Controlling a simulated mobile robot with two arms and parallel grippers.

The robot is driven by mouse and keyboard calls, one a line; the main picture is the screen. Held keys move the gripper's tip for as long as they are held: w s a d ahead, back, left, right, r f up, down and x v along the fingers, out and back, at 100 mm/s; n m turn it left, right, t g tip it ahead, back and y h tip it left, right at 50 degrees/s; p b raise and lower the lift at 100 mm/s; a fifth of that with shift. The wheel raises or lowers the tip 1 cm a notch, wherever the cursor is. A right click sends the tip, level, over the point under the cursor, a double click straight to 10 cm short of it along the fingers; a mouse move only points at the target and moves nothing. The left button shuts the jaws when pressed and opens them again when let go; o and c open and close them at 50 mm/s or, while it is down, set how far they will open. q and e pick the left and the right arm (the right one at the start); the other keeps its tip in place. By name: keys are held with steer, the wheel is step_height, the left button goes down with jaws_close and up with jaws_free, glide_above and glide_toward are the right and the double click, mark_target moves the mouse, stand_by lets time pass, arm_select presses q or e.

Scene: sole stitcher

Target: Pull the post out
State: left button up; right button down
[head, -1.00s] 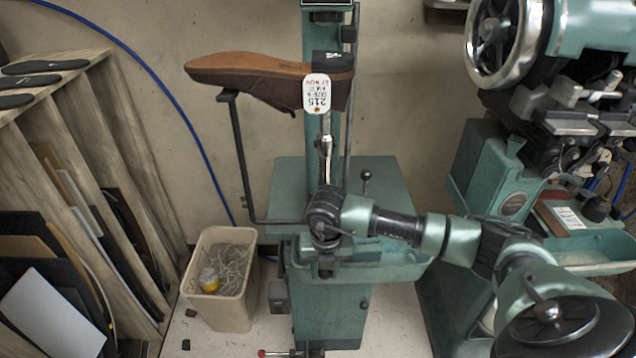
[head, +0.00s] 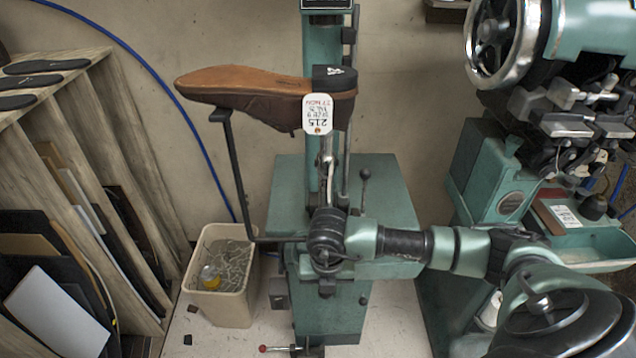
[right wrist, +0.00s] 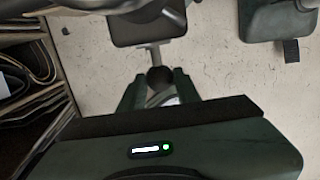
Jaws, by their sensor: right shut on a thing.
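The post (head: 327,165) is a slim upright metal piece on the green stand, below the upside-down brown shoe (head: 258,88). The shoe carries a white tag. A bent black rod (head: 237,185) reaches up under its toe. My right gripper (head: 327,287) points down at the front of the stand, partly hidden by its own wrist. In the right wrist view its fingers (right wrist: 160,80) are shut around a dark round knob (right wrist: 159,77), in front of a short grey bar. How the knob joins the post is hidden. My left gripper is not in view.
A green stitching machine (head: 500,180) with a handwheel stands on the right. A beige bin (head: 232,305) stands left of the stand. A wooden rack (head: 120,150) with sheets fills the left. A small lever with a red knob (head: 263,349) sits low in front.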

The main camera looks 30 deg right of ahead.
steer(key=s, duration=0.1)
steer(key=s+a, duration=0.1)
steer(key=s, duration=0.1)
steer(key=shift+s+a+f, duration=0.15)
steer(key=shift+a+f, duration=0.1)
steer(key=shift+a, duration=0.1)
steer(key=c, duration=0.9)
jaws_free()
steer(key=shift+o, duration=0.3)
steer(key=shift+w+d+r, duration=0.1)
steer(key=shift+w, duration=0.25)
steer(key=shift+p, duration=0.3)
step_height(320, 180, up, 7)
steer(key=s+a+p, duration=0.1)
steer(key=p, duration=0.4)
steer(key=shift+s, duration=0.3)
